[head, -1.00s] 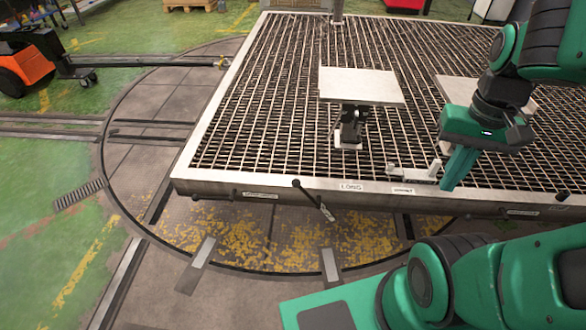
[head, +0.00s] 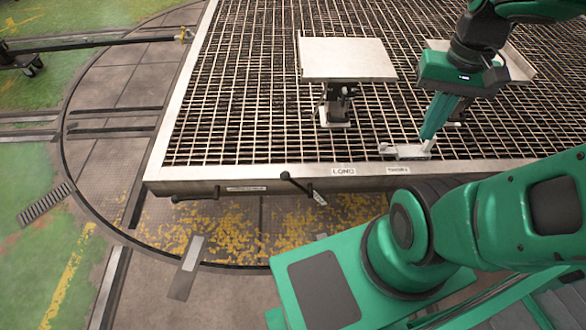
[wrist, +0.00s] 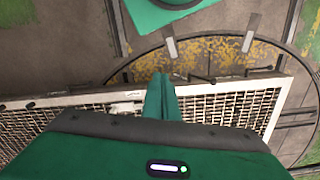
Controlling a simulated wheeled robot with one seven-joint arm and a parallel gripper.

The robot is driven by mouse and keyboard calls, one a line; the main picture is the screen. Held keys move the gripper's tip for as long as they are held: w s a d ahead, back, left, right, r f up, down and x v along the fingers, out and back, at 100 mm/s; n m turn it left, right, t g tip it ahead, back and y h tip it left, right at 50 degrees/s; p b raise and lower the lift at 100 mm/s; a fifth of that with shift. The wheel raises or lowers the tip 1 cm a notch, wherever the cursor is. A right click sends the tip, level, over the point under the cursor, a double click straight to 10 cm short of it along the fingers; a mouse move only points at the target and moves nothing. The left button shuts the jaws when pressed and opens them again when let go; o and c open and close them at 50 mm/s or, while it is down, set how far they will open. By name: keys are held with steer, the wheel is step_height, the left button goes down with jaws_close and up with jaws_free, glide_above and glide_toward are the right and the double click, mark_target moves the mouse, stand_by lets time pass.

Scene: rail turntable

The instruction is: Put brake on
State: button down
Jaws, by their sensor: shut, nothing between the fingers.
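My gripper (head: 428,136) is shut and empty, pointing down over the front of the grated platform (head: 250,178). In the head view its tips overlap the right end of a small pale bracket (head: 400,151); I cannot tell whether they touch. The wrist view shows the shut fingers (wrist: 160,78) and the bracket (wrist: 122,108) to their left. A black-knobbed lever (head: 297,184) sticks out from the platform's front edge, near a label reading "LONG" (head: 343,170). Another black handle (head: 195,196) is farther left on that edge. A small label (head: 398,169) sits below the bracket. Which part is the brake is unclear.
A pale square plate on a stand (head: 347,59) rises from the grating behind the bracket. Another plate (head: 520,66) is partly behind my arm. A yellow-worn round floor (head: 225,235) lies in front of the platform. Green floor (head: 30,250) is at left.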

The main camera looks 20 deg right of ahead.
steer(key=w+f+n, duration=0.2)
steer(key=w+f, duration=1.1)
steer(key=w, duration=0.3)
steer(key=w+a+f+t+y, duration=0.1)
steer(key=w+a+f, duration=0.2)
steer(key=f, duration=0.4)
steer(key=w+a+f+y, duration=0.2)
steer(key=w+a+f, duration=0.2)
steer(key=f, duration=0.4)
steer(key=w+a+f+t+y, duration=0.1)
steer(key=w+a+f, duration=0.2)
steer(key=f, duration=0.4)
steer(key=shift+w+a+f+m+t+y, duration=0.2)
steer(key=shift+a+f+m+t+y, duration=0.1)
steer(key=shift+a+m, duration=0.15)
glide_above(294, 181)
steer(key=shift+f, duration=5.7)
